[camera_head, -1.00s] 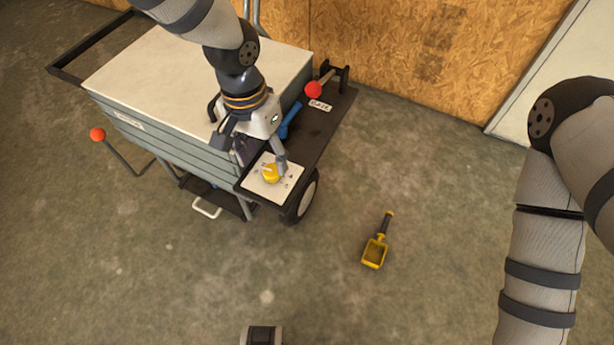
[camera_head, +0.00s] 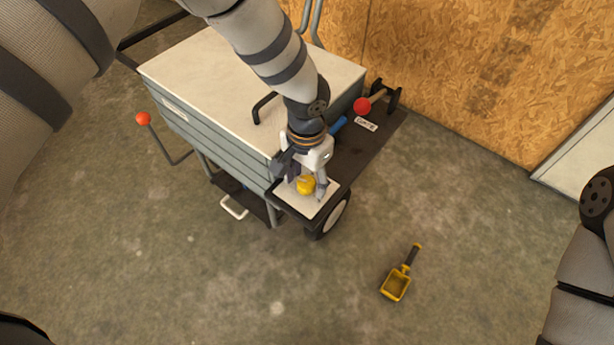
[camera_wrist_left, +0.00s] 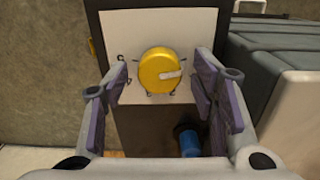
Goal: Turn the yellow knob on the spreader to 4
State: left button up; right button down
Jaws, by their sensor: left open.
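The yellow knob (camera_head: 305,185) sits on a white dial plate (camera_head: 318,204) at the front corner of the grey spreader (camera_head: 215,140). In the left wrist view the knob (camera_wrist_left: 160,70) has a pale pointer mark toward its right side. Small marks ring it on the plate (camera_wrist_left: 195,22), too small to read. My left gripper (camera_head: 306,186) is at the knob. In the left wrist view its open fingers (camera_wrist_left: 160,92) stand on either side of the knob, with gaps showing. My right arm shows at the right edge; its gripper is out of view.
A red-ball lever (camera_head: 362,106), a label (camera_head: 366,124) and a blue part (camera_head: 338,125) are on the spreader's dark shelf. An orange-ball lever (camera_head: 143,119) sticks out at left. A yellow scoop (camera_head: 396,284) lies on the open concrete floor. A wooden wall stands behind.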

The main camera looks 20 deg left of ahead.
pick_arm(q)
jog(key=c, duration=1.2)
jog(key=shift+o, duration=0.2)
